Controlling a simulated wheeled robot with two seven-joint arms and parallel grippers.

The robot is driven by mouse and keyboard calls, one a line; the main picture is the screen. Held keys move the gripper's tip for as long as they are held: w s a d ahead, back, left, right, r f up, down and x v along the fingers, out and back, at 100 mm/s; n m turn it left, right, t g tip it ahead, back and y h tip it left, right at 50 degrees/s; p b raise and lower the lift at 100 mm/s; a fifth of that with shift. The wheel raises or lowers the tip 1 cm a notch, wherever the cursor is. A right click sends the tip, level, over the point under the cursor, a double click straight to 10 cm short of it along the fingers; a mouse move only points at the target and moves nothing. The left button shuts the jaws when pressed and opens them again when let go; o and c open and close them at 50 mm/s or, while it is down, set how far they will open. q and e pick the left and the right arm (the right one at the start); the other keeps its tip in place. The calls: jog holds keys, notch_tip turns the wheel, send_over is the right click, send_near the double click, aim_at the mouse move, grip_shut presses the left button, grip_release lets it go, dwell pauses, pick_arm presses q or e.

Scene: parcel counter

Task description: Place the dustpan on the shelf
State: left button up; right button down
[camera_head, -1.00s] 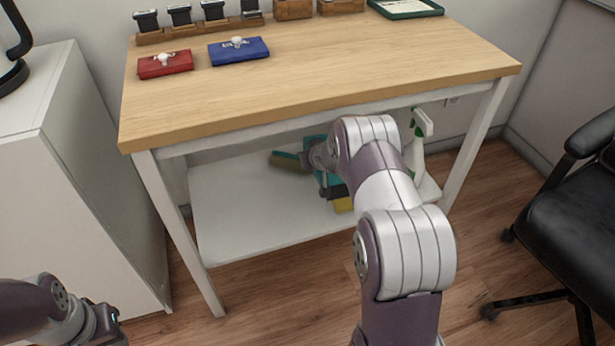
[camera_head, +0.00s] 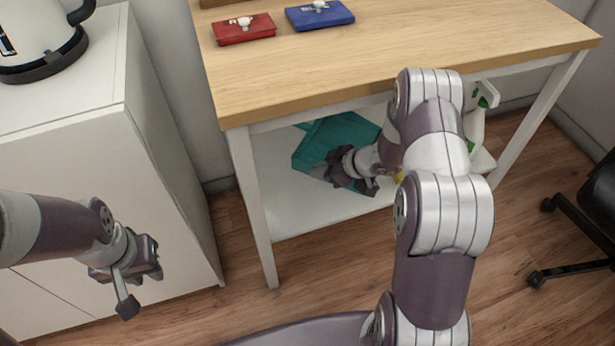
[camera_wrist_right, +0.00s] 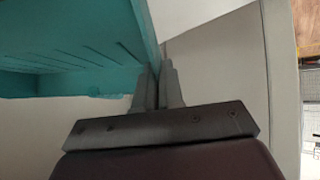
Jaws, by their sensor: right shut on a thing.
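The teal dustpan (camera_head: 345,135) is under the tabletop, over the lower white shelf (camera_head: 285,215). It looks tilted, and I cannot tell whether it touches the shelf. My right gripper (camera_head: 325,172) is shut on its edge; in the right wrist view the closed fingers (camera_wrist_right: 158,88) meet the edge of the teal dustpan (camera_wrist_right: 70,45), which fills the upper left. My right forearm hides part of the shelf. My left gripper (camera_head: 135,285) hangs in front of the white cabinet, away from the dustpan; its finger opening is unclear.
The wooden tabletop (camera_head: 400,50) overhangs the shelf and carries a red box (camera_head: 243,30) and a blue box (camera_head: 320,15). A white spray bottle (camera_head: 476,125) stands at the shelf's right. A white cabinet (camera_head: 60,170) is at left, a black chair (camera_head: 600,200) at right.

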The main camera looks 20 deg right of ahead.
jog(key=w+a+f+b, duration=0.1)
jog(key=a+f, duration=0.1)
jog(key=a, duration=0.1)
jog(key=w+a+f+b, duration=0.1)
jog(key=a+f+b, duration=0.1)
jog(key=a, duration=0.1)
jog(key=w+a+f+b, duration=0.1)
jog(key=a+f+b, duration=0.1)
jog(key=shift+w+a+f, duration=0.15)
jog(key=shift+w+a, duration=0.25)
notch_tip(320, 180, down, 4)
jog(key=b, duration=0.3)
jog(key=shift+f+b, duration=0.1)
jog(key=shift+b, duration=0.3)
jog(key=shift+r+p, duration=0.25)
jog(key=shift+p, duration=0.05)
jog(key=c, duration=1.3)
grip_release()
jog(key=shift+f, duration=0.1)
jog(key=shift+o, duration=0.2)
